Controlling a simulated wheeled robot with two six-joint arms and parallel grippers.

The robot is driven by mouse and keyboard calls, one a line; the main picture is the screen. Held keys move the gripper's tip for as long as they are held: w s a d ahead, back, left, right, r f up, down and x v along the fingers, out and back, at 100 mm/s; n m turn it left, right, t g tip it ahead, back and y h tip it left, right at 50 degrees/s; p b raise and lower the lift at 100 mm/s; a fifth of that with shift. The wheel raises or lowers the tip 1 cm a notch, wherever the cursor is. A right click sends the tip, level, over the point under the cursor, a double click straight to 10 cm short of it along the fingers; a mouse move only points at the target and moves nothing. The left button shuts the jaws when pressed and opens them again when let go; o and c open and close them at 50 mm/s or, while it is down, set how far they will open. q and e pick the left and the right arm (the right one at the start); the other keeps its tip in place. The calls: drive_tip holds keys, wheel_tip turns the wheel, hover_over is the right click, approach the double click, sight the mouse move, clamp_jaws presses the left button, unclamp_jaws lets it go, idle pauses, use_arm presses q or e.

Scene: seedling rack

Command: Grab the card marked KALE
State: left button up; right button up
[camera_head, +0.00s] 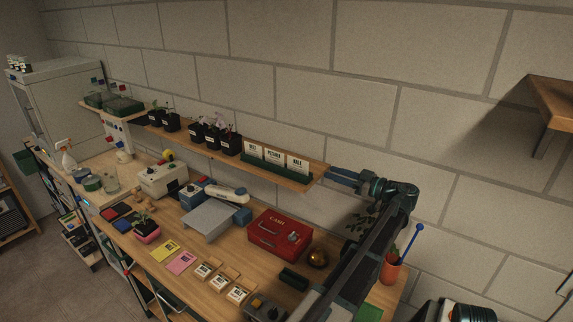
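The card marked KALE (297,163) stands upright at the right end of a green holder (275,168) on the wall shelf. Two similar white cards stand to its left in the same holder, the nearest reading something like RADISH (275,157) and the far one (253,150) too small to read surely. My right gripper is not in view.
The shelf (215,152) also bears several black seedling pots. On the bench below are a red cash box (279,236), a grey scale (208,219), a brass bell (318,258), small packets (238,293) and an orange pot (390,268). The wall above the cards is clear.

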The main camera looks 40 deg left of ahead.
sight(298, 163)
use_arm(q)
drive_tip(key=shift+s+a, duration=0.15)
drive_tip(key=shift+a, duration=1.25)
drive_tip(key=shift+s+a, duration=0.2)
drive_tip(key=shift+a, duration=1.25)
drive_tip(key=shift+s+a, duration=0.15)
drive_tip(key=shift+a, duration=1.25)
drive_tip(key=shift+s+a+f, duration=0.1)
drive_tip(key=shift+s+a, duration=0.1)
drive_tip(key=shift+a, duration=0.65)
drive_tip(key=shift+s+a, duration=0.2)
drive_tip(key=shift+a, duration=0.65)
drive_tip(key=shift+s+a+f, duration=0.1)
drive_tip(key=shift+s+a, duration=0.1)
drive_tip(key=shift+a, duration=0.65)
clamp_jaws()
